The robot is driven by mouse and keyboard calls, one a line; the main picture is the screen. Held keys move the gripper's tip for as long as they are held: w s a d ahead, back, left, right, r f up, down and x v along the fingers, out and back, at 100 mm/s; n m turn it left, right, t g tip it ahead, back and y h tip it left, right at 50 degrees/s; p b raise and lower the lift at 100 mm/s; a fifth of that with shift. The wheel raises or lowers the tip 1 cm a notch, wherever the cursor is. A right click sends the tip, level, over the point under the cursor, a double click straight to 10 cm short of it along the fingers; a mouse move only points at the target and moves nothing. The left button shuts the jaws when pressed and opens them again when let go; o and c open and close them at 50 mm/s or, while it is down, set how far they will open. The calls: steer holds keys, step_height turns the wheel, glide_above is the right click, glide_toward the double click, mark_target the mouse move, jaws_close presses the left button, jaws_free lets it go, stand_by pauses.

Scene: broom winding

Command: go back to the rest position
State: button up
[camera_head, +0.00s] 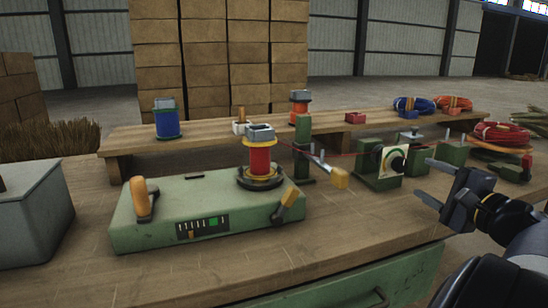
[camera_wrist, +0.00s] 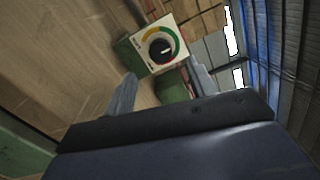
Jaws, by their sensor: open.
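My gripper (camera_head: 438,182) is at the right of the head view, with its two fingers spread apart and nothing between them. It is in the air in front of the green tensioner block with a dial (camera_head: 393,161). In the wrist view the dial (camera_wrist: 160,47) shows beyond and between the fingertips, apart from them. It has a black knob and a coloured arc. The green winding machine (camera_head: 175,212) stands on the bench at the left centre, with a red spool (camera_head: 262,160) upright on it. A red strand runs from the spool side toward the dial block.
The machine has an orange-handled lever (camera_head: 145,198) and another lever (camera_head: 290,200). A raised shelf (camera_head: 215,137) behind holds a blue spool (camera_head: 166,120), an orange spool (camera_head: 299,105) and cable coils (camera_head: 413,105). A red coil (camera_head: 500,134) lies at right. A grey box (camera_head: 30,215) stands left. The bench front is clear.

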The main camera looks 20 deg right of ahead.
mark_target(403, 166)
steer(key=w, duration=0.2)
steer(key=w+b, duration=0.1)
steer(key=w, duration=0.4)
steer(key=shift+w+a+b, duration=0.25)
steer(key=shift+a+b, duration=0.05)
steer(key=shift+b, duration=0.05)
steer(key=shift+s+p, duration=0.1)
steer(key=shift+p, duration=0.2)
steer(key=shift+s+f+b, duration=0.1)
steer(key=shift+b, duration=0.2)
